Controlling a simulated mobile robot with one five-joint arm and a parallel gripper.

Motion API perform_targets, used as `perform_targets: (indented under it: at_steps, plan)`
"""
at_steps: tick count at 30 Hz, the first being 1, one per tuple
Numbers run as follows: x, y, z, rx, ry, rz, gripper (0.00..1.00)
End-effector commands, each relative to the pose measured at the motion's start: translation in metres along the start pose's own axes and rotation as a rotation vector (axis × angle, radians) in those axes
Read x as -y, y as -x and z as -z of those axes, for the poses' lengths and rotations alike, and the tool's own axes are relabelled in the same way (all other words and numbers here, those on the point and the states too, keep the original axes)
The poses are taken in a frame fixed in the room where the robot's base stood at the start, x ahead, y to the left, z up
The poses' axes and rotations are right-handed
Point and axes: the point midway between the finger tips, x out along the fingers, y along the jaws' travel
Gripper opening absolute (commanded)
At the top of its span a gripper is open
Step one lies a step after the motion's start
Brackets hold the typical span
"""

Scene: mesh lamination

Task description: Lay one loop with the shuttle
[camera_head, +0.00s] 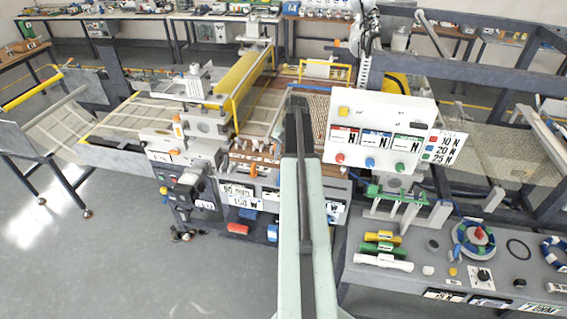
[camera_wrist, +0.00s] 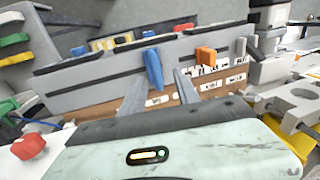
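My gripper (camera_wrist: 158,82) shows in the wrist view with its two grey fingers apart and nothing between them. A blue upright piece (camera_wrist: 153,68) stands beyond the fingertips, in front of a grey panel. An orange piece (camera_wrist: 206,56) stands to its right, above a brown strip with white labels. I cannot tell which piece, if any, is the shuttle. In the head view my arm reaches up the middle of the picture; its end hides part of the brown mesh bed (camera_head: 318,110), and the fingers cannot be made out.
A white control board (camera_head: 378,135) with coloured buttons stands right of my arm. A yellow roller (camera_head: 243,80) spans the machine at left. A grey bench (camera_head: 420,273) at lower right carries green and yellow pieces (camera_head: 383,237) and a ringed spool (camera_head: 474,241). The floor at lower left is clear.

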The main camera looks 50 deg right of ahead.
Motion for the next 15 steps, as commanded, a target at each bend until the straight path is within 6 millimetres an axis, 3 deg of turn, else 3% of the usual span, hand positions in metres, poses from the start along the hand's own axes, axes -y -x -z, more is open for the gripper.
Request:
perform_targets:
  at_steps: [1,5,11,15]
  plan:
    - [-0.001,0.007,0.016,0.018,-0.008,0.003,0.38]
    - [-0.010,0.016,0.024,0.020,-0.025,0.007,0.38]
    - [-0.011,0.006,0.022,0.018,-0.026,0.006,0.38]
    - [-0.011,-0.013,0.022,0.017,-0.026,0.006,0.38]
